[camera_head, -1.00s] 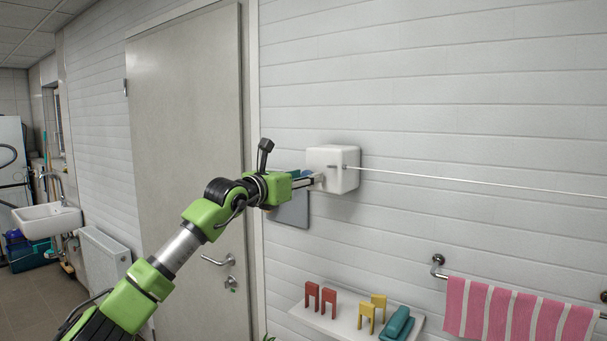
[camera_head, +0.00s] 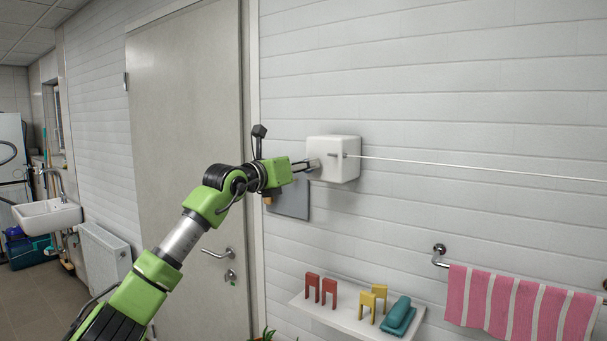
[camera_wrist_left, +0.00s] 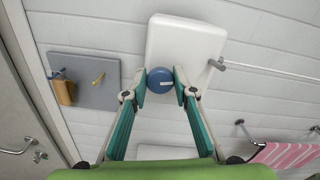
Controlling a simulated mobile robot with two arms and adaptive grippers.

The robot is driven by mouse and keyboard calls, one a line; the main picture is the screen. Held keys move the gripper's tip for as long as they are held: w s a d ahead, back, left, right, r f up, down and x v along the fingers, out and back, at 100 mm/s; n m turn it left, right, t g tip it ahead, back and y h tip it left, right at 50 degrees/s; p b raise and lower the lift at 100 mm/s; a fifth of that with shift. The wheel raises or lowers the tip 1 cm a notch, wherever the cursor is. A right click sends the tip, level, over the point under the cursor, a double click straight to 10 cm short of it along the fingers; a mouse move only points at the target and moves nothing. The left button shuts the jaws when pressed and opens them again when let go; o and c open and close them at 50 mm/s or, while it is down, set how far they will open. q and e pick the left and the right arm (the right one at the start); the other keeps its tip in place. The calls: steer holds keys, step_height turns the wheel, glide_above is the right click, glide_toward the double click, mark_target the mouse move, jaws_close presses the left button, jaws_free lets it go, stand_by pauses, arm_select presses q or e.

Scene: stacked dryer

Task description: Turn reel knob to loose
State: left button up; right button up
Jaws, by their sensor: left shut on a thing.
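The white reel box (camera_head: 333,159) is fixed on the white plank wall, with a line running out to the right. In the left wrist view the reel box (camera_wrist_left: 185,48) carries a round blue knob (camera_wrist_left: 160,80) with a short pale mark on it. My left gripper (camera_wrist_left: 161,82) has its two teal-padded fingers on either side of the knob, shut on it. In the head view the left gripper (camera_head: 311,164) reaches the left face of the box, and the knob is hidden there. My right gripper is not in view.
A grey board (camera_head: 289,199) with pegs hangs below left of the box. A white shelf (camera_head: 345,319) holds red and yellow pieces and a teal item. A striped pink towel (camera_head: 520,305) hangs on a rail at right. A door (camera_head: 187,160) stands at left.

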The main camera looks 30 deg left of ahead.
arm_select(q)
steer(key=shift+a+f+n+b, duration=0.1)
steer(key=shift+n+b, duration=1.3)
steer(key=shift+n, duration=2.45)
steer(key=shift+a+f+n+b, duration=0.1)
steer(key=shift+n+b, duration=1.3)
steer(key=shift+n, duration=2.45)
steer(key=o, duration=1.1)
steer(key=s, duration=0.4)
steer(key=s+a, duration=0.1)
steer(key=s, duration=0.6)
steer(key=shift+s+a, duration=0.3)
steer(key=shift+s, duration=0.1)
steer(key=shift+f, duration=0.1)
